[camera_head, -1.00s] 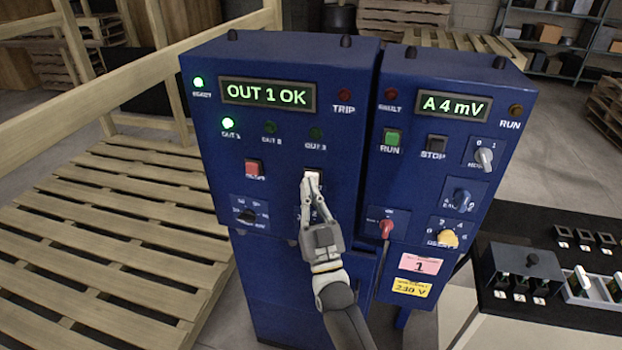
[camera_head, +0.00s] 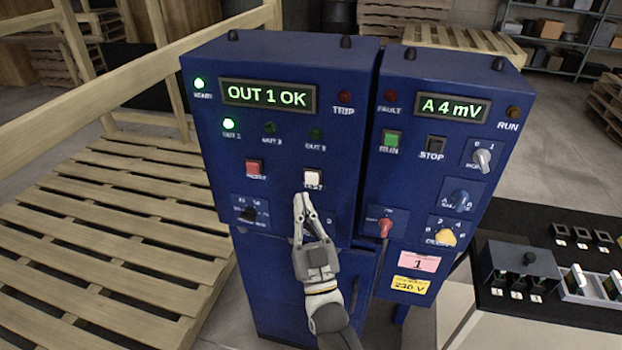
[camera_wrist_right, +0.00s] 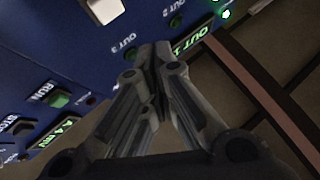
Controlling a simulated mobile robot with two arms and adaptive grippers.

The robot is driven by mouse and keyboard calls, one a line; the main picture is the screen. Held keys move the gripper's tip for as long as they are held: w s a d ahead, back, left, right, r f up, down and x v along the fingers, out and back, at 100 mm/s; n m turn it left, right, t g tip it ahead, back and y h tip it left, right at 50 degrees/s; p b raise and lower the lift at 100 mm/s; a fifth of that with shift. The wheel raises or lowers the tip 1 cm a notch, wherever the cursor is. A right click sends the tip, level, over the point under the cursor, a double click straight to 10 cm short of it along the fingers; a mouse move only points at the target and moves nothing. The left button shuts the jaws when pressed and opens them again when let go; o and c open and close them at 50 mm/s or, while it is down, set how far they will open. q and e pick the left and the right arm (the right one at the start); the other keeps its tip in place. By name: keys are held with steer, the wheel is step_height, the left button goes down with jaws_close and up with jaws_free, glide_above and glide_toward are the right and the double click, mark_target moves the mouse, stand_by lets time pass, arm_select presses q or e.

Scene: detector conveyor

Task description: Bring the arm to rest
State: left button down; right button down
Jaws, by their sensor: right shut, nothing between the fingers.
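My right gripper (camera_head: 302,200) is shut and empty in front of the left blue control cabinet (camera_head: 290,62), just below its white TEST button (camera_head: 313,180). In the right wrist view the closed fingers (camera_wrist_right: 160,50) point toward the cabinet face, and a white button (camera_wrist_right: 104,10) shows at the top. The fingertips appear apart from the button. The cabinet display (camera_head: 268,95) reads "OUT 1 OK", and the green OUT 1 lamp (camera_head: 229,123) is lit. My left gripper is not in view.
A second blue cabinet (camera_head: 510,90) reading "A 4 mV" stands right beside the first, with a red lever (camera_head: 384,228) low on its front. A black-topped table (camera_head: 560,318) holds small boxes at right. A wooden pallet (camera_head: 110,235) and rail (camera_head: 120,85) stand at left.

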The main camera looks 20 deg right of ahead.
stand_by(0.5)
step_height(320, 180, down, 20)
steer(key=a+n+g+y+b, duration=0.1)
steer(key=a+n+g+y, duration=0.15)
steer(key=g, duration=0.25)
steer(key=s+f+g+b, duration=0.1)
steer(key=s+f+g, duration=0.35)
steer(key=f, duration=0.75)
steer(key=s+f+g+b, duration=0.1)
steer(key=s+f+g, duration=0.3)
steer(key=f, duration=0.8)
steer(key=s+d+f+g, duration=0.3)
steer(key=s+f, duration=0.5)
steer(key=s, duration=0.5)
steer(key=s+d+f+g+b, duration=0.1)
steer(key=s+d+f+g, duration=0.3)
steer(key=s+f, duration=0.4)
steer(key=s+d+f+g+h, duration=0.1)
steer(key=s+d+f+g, duration=0.2)
steer(key=s+f, duration=0.5)
steer(key=s, duration=1)
steer(key=shift+d+f+g+b, duration=0.15)
steer(key=shift+g+b, duration=0.2)
